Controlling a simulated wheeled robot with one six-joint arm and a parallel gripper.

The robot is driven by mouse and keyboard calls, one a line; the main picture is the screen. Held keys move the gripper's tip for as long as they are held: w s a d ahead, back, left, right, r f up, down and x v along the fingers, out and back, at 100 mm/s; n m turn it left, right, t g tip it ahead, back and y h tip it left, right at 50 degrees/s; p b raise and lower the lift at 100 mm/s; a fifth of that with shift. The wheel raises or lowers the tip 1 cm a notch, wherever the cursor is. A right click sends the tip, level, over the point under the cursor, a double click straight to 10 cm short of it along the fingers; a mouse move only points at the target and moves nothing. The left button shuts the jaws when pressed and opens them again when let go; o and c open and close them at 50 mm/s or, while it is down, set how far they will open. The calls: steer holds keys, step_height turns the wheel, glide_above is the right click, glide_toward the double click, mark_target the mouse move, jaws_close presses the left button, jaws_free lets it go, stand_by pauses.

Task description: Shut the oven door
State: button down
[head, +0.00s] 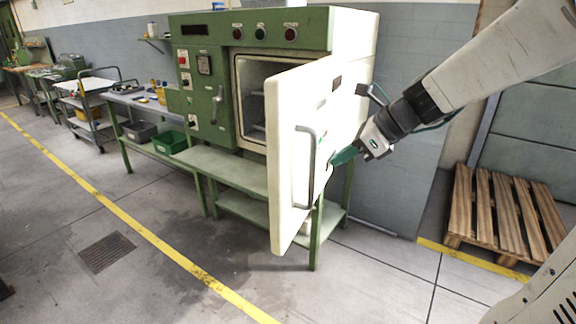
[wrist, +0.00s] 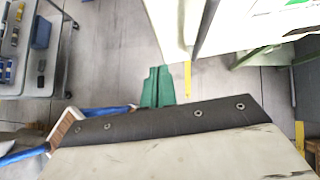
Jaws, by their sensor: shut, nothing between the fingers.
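The green oven (head: 318,28) stands on a green bench. Its thick cream door (head: 292,110) stands wide open, swung out toward me, and part of the dark chamber (head: 252,95) shows to its left. A grey bar handle (head: 308,168) is on the door's outer face, near the free edge. My gripper (head: 338,160) is shut and empty, just right of the handle by that outer face; I cannot tell if it touches. In the wrist view its green fingers (wrist: 157,86) are together, and a pale panel, seemingly the door (wrist: 172,25), lies just above and right of them.
The green bench (head: 218,168) extends beneath the oven and door. A wooden pallet (head: 503,215) lies on the floor at right. A worktable with a green bin (head: 170,143) and a cart (head: 88,112) stand at left. The floor in front is clear, with a yellow line (head: 140,233).

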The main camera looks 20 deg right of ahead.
mark_target(283, 180)
steer(key=x, duration=0.4)
steer(key=a+r+x, duration=0.1)
steer(key=x, duration=0.3)
steer(key=w+x, duration=0.1)
steer(key=x, duration=0.3)
steer(key=shift+w+a+r, duration=0.1)
steer(key=shift+a+r, duration=0.1)
steer(key=shift+r, duration=0.15)
steer(key=shift+w+a, duration=0.25)
steer(key=shift+w, duration=0.1)
